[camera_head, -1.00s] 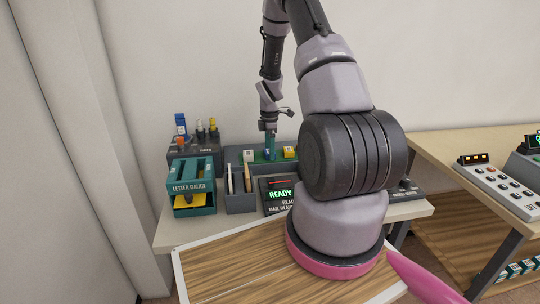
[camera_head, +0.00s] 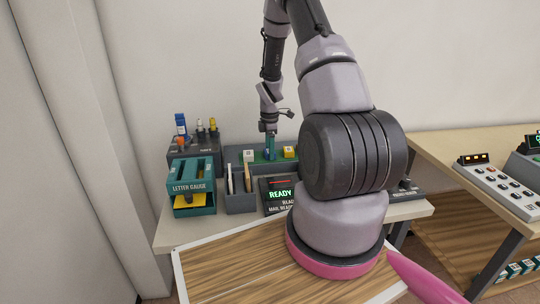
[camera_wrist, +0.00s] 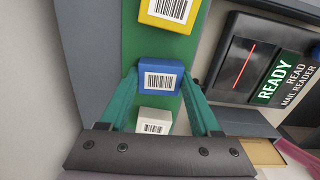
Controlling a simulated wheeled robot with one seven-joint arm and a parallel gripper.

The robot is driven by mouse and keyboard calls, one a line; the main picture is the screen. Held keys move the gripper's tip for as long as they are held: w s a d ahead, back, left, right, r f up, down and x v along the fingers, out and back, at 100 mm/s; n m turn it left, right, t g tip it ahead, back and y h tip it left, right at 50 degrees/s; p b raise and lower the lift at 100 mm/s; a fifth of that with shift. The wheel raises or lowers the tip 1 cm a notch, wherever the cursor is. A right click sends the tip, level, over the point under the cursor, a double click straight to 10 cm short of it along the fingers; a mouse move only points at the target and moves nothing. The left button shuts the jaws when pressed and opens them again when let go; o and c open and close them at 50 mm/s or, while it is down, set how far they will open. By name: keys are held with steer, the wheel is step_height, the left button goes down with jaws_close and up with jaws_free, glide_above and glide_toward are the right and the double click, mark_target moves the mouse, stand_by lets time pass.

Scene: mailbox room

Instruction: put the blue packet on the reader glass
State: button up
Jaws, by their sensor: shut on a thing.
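The blue packet (camera_wrist: 160,88) with a white barcode label sits on the green strip between the teal fingers of my gripper (camera_wrist: 162,92) in the wrist view. My gripper is shut on it. In the head view my gripper (camera_head: 270,150) points down over the green strip, and the packet is mostly hidden by the fingers. The mail reader, with a dark glass (camera_wrist: 238,54) crossed by a red line and a green READY sign, lies to the right in the wrist view. In the head view the reader (camera_head: 280,192) is partly behind my arm.
A yellow packet (camera_wrist: 170,12) and a white packet (camera_wrist: 154,121) lie on the green strip (camera_wrist: 190,50) on either side of the blue one. A teal letter gauge (camera_head: 192,187), a grey slotted holder (camera_head: 240,202) and a pen stand (camera_head: 182,150) stand at the left.

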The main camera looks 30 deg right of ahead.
steer(key=shift+r, duration=2.25)
